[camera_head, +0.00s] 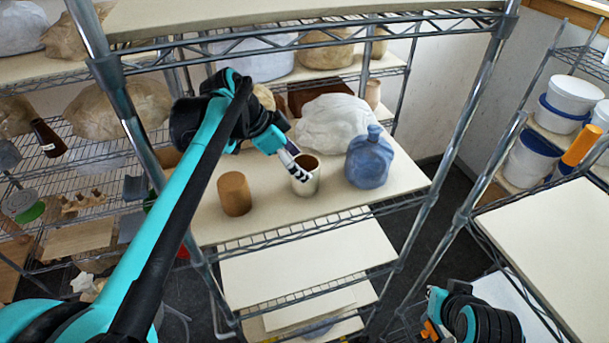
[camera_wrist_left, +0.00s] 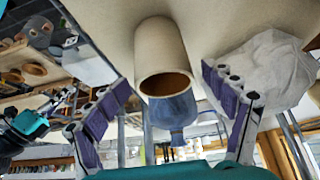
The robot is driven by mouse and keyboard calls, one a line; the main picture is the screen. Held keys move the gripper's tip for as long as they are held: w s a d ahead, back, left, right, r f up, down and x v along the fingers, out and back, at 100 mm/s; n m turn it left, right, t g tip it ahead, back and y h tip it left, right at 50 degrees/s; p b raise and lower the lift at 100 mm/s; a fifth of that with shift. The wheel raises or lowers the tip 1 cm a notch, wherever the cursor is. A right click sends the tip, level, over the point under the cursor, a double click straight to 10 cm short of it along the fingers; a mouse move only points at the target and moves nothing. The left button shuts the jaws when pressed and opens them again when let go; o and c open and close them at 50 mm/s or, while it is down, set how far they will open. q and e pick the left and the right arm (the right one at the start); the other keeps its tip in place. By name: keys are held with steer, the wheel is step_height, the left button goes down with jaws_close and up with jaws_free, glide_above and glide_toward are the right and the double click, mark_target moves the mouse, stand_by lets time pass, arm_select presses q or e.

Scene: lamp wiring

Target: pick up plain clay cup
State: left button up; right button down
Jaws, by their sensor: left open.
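The plain clay cup (camera_head: 307,183) is cream outside and brown inside. It stands upright on the shelf board in the head view, between a brown cylinder and a blue jug. My left gripper (camera_head: 296,167) reaches in from the left, and its striped finger shows in front of the cup. In the left wrist view the cup (camera_wrist_left: 161,50) lies between the two spread fingers of the left gripper (camera_wrist_left: 167,108), with room on both sides. I cannot tell whether a finger touches it. My right gripper (camera_head: 436,312) is low at the right, away from the shelf; its jaws are unclear.
The brown cylinder (camera_head: 234,194) stands left of the cup. The blue jug (camera_head: 369,160) stands close on its right, and a pale wrapped lump (camera_head: 335,124) lies behind. The shelf's metal posts and upper board (camera_head: 300,14) bound the space. The board's front is clear.

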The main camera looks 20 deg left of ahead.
mark_target(313, 174)
arm_select(q)
steer(key=shift+w+d+f+p, duration=0.15)
steer(key=shift+d+f+p, duration=0.45)
steer(key=shift+d, duration=0.45)
steer(key=w+f, duration=0.2)
steer(key=f, duration=0.1)
steer(key=shift+w+d, duration=0.2)
steer(key=shift+d, duration=0.1)
steer(key=shift+s+d+r, duration=0.1)
steer(key=shift+s, duration=0.5)
steer(key=c, duration=0.3)
steer(key=shift+w, duration=0.15)
steer(key=c, duration=1.2)
arm_select(e)
steer(key=shift+w+r, duration=0.1)
steer(key=shift+r, duration=0.65)
arm_select(q)
steer(key=shift+r, duration=0.1)
steer(key=shift+c, duration=0.2)
